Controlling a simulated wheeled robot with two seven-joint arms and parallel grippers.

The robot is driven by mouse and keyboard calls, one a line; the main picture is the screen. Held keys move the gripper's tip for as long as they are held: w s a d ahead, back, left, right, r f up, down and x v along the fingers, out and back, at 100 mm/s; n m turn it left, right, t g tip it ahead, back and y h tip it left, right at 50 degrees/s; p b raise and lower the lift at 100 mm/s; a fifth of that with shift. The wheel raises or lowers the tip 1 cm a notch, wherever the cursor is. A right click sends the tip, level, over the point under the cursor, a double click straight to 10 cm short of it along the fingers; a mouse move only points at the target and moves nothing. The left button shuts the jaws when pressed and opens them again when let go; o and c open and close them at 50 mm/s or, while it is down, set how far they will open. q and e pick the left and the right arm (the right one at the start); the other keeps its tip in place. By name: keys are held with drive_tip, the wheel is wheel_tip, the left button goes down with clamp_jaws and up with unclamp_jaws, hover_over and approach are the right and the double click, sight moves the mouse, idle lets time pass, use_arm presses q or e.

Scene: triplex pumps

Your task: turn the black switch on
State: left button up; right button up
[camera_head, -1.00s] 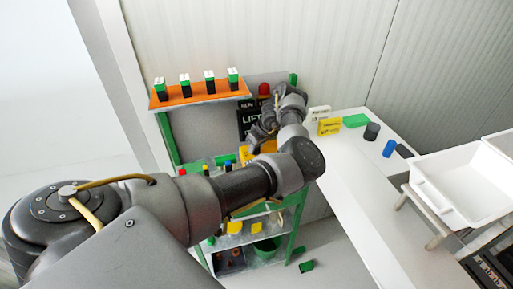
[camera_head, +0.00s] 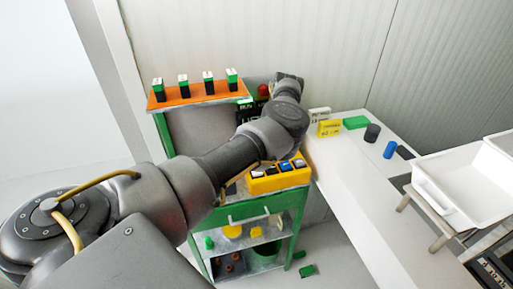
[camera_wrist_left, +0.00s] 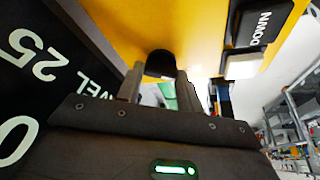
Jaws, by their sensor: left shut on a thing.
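In the left wrist view, a rounded black part (camera_wrist_left: 160,65), likely the black switch, sticks out at the edge of a yellow panel (camera_wrist_left: 195,30). The two fingers of my left gripper (camera_wrist_left: 160,80) stand on either side of it and are shut on it. A black rocker marked DOWN (camera_wrist_left: 262,22), with a pale part below it, is on the same panel to the right. In the head view, my left arm reaches to the back of the green cart (camera_head: 258,202); its fingers are hidden there. My right gripper is in neither view.
A yellow box with several rockers (camera_head: 280,180) sits on the cart. An orange shelf (camera_head: 198,97) with several green-topped blocks stands behind. A black board with white lettering (camera_wrist_left: 50,70) is close left.

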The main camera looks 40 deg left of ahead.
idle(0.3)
use_arm(q)
drive_tip(key=o, duration=1)
drive_tip(key=b+v, duration=0.1)
drive_tip(key=v, duration=0.9)
drive_tip(key=shift+r, duration=0.4)
drive_tip(key=shift+w, duration=0.1)
